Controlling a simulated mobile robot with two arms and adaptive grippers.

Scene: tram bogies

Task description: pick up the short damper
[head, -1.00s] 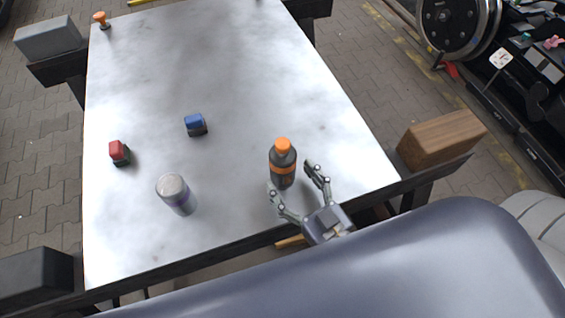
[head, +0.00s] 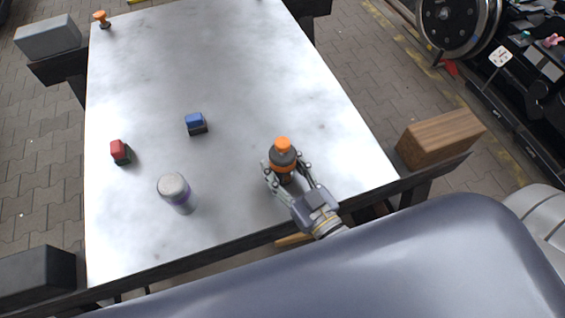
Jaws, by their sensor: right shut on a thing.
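A dark cylinder with an orange cap and an orange band (head: 283,156) stands upright near the right front of the pale table. My right gripper (head: 285,172) is shut on it, with one finger on each side of its lower body. The fingers hide part of its lower end. I cannot tell whether its base touches the table. No label in view tells me which thing is the short damper. My left gripper is not in view.
A blue and black block (head: 196,123) and a red and dark block (head: 120,152) lie on the table (head: 230,60). A small orange-topped piece (head: 101,19) stands at its far left corner. A wooden block (head: 438,139) sits beside the right edge. The table's far half is mostly clear.

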